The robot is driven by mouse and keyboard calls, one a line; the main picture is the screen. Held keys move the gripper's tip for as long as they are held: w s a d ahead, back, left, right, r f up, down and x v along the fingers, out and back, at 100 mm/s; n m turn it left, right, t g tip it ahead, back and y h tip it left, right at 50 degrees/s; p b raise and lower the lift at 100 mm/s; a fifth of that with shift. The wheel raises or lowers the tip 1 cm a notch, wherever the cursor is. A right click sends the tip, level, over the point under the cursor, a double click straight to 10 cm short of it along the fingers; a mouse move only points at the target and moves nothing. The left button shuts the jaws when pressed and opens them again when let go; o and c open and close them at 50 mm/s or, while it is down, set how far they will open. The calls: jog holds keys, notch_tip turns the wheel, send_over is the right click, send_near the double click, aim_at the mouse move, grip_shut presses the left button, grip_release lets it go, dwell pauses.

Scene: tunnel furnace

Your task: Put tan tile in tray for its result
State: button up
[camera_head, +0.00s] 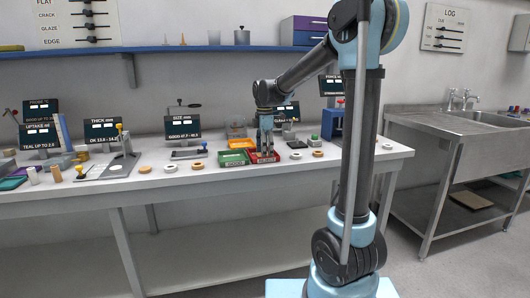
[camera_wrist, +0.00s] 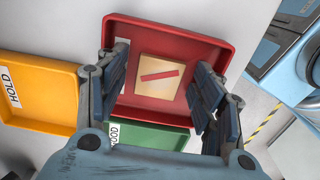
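A tan square tile (camera_wrist: 157,76) with a red bar across it lies inside the red tray (camera_wrist: 222,46), seen in the wrist view. My gripper (camera_wrist: 160,95) is above the tray with its two fingers wide apart, one on each side of the tile; nothing is between them at fingertip height that I can see. In the head view my gripper (camera_head: 266,152) points down over the red tray (camera_head: 276,158), hiding the tile. The green tray (camera_head: 233,158) and the yellow tray (camera_head: 241,143), labelled HOLD in the wrist view, stand beside it.
Round pieces, tan (camera_head: 145,169) and white (camera_head: 170,168), lie along the bench's front edge (camera_head: 200,180). Several gauges with dark screens (camera_head: 183,126) stand at the back. A blue device (camera_head: 333,122) stands to the right of the trays. A shelf (camera_head: 160,49) runs above.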

notch_tip(320, 180, up, 12)
jog(key=s+d+f+m+t, duration=0.1)
jog(key=s+d+f+m, duration=0.35)
jog(key=s+d, duration=0.3)
jog(key=s+d+f+m, duration=0.3)
jog(key=s+d+m, duration=0.25)
jog(key=s, duration=0.25)
jog(key=s+d+f+m, duration=0.4)
jog(key=s+f+m, duration=0.1)
jog(key=s+f, duration=0.3)
jog(key=s+d+f+m+t, duration=0.1)
jog(key=s+d+f+m, duration=0.3)
jog(key=s+f+m, duration=0.2)
notch_tip(320, 180, down, 4)
jog(key=shift+s+r, duration=0.15)
jog(key=shift+s, duration=1.1)
